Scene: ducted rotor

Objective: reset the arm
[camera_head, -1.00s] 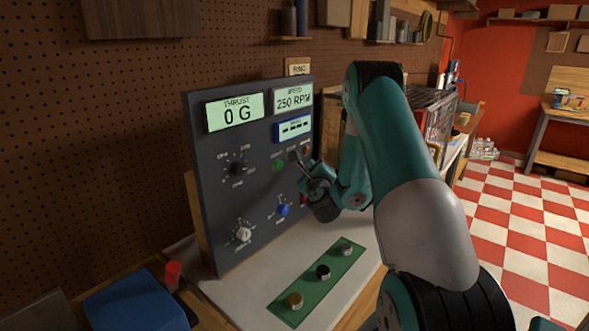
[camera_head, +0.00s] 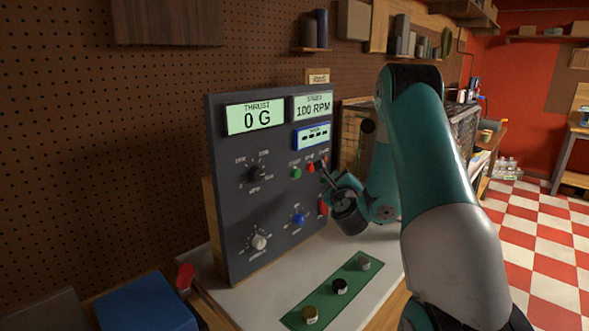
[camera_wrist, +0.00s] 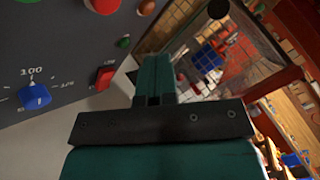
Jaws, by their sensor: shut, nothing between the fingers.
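My gripper (camera_head: 325,172) is shut and empty, just in front of the right side of the dark control panel (camera_head: 229,190). In the wrist view its closed teal fingers (camera_wrist: 154,75) point past the panel's right edge toward a mesh cage. The panel's thrust display (camera_head: 255,117) reads 0 G and its speed display (camera_head: 313,107) reads 100 RPM. A green button (camera_head: 296,172) and a red button (camera_head: 311,168) sit left of my gripper. A blue knob (camera_head: 298,218) and a red rocker switch (camera_wrist: 104,78) are lower down. I cannot tell whether the fingers touch the panel.
A green strip (camera_head: 322,302) with three small cylinders lies on the white bench top (camera_head: 262,288). A blue box (camera_head: 148,304) stands at the front left. The mesh cage (camera_wrist: 215,52) stands right of the panel. Open checkered floor (camera_head: 535,245) lies at the right.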

